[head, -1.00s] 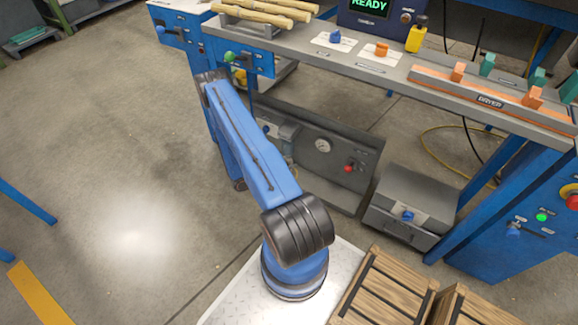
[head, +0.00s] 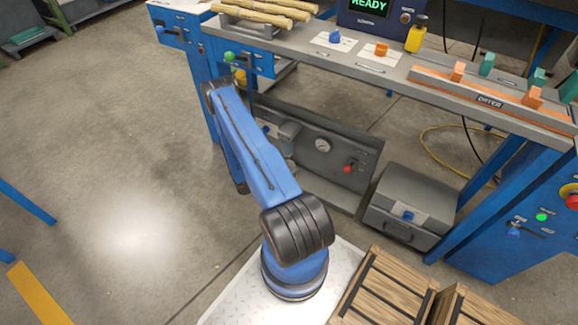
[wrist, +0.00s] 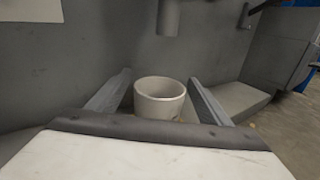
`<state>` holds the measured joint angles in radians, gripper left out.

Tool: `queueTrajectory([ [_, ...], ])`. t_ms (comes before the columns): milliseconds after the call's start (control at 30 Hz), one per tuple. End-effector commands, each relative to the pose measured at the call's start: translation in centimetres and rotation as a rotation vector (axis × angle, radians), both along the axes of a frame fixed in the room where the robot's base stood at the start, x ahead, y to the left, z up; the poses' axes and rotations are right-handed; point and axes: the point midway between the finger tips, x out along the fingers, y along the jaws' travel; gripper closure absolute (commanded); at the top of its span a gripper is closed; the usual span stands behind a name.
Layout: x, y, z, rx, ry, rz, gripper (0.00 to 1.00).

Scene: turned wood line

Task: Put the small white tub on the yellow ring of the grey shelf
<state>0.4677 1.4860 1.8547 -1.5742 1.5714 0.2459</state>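The small white tub (wrist: 160,104) shows in the middle of the wrist view, upright, with its round open mouth facing up. My gripper (wrist: 161,79) has one grey finger on each side of the tub. The finger ends come very near its sides, and I cannot tell whether they touch it. The base of the tub is partly hidden by the front of my gripper, with a small yellowish patch near its lower right. I cannot make out the yellow ring clearly.
A grey spout-like cylinder (wrist: 168,16) hangs just above the tub, before a grey wall (wrist: 80,60). The head view shows a workbench (head: 300,52), a grey gauge panel (head: 335,165) below, a grey box (head: 410,205) and wooden crates (head: 385,290).

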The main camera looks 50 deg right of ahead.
Motion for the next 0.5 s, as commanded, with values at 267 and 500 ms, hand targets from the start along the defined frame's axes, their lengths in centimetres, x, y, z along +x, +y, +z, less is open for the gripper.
queueTrajectory([
  [267,0.0,0.0,0.1,0.0,0.0,0.0,0.28],
  [500,0.8,1.5,0.2,0.0,0.0,0.002,0.28],
])
